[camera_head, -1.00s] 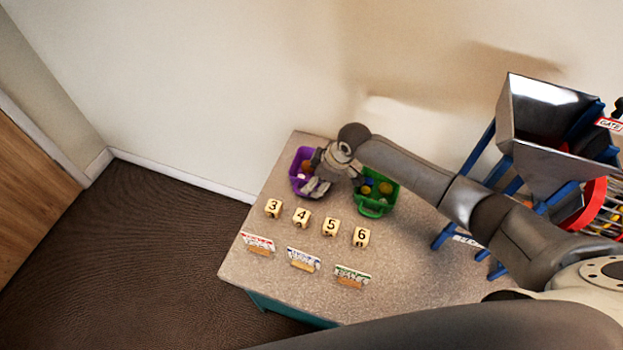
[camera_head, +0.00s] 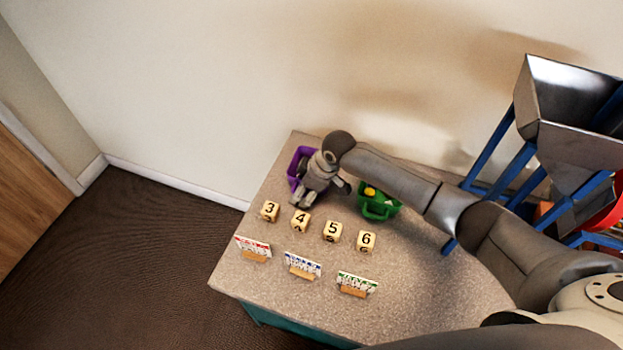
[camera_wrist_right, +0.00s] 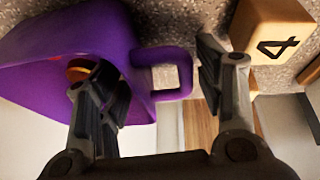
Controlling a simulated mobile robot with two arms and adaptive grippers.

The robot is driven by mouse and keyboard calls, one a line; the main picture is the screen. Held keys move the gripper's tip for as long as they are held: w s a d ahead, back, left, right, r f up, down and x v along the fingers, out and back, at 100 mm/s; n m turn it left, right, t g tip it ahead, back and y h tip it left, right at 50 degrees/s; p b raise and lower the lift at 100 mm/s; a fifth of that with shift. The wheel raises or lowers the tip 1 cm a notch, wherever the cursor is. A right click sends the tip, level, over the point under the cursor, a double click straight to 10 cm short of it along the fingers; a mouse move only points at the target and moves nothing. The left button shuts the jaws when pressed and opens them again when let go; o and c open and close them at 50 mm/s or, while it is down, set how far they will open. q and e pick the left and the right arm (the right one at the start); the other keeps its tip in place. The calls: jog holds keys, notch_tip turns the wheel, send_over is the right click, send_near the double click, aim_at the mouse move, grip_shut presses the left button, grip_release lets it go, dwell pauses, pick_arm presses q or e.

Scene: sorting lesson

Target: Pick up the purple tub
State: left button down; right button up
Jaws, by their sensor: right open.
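The purple tub (camera_head: 296,163) stands at the back left of the table, partly hidden behind my right gripper (camera_head: 303,198) in the head view. In the right wrist view the purple tub (camera_wrist_right: 115,45) fills the upper left, with its loop handle (camera_wrist_right: 163,56) pointing right. My right gripper (camera_wrist_right: 152,72) is open there, with the handle between its fingers. The left finger overlaps the tub's opening and the right finger is beyond the handle, near a number block. I see no grip on the tub. Something orange shows inside it. My left gripper is out of view.
A green tub (camera_head: 378,211) with yellow pieces stands right of my right gripper. Number blocks 3 (camera_head: 269,211), 4 (camera_head: 300,220), 5 (camera_head: 332,231) and 6 (camera_head: 366,241) line the table's middle. Label cards (camera_head: 302,265) stand in front. A metal hopper (camera_head: 570,120) on blue legs is at right.

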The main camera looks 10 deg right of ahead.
jog(key=shift+c, duration=0.4)
jog(key=c, duration=0.9)
jog(key=shift+r, duration=0.15)
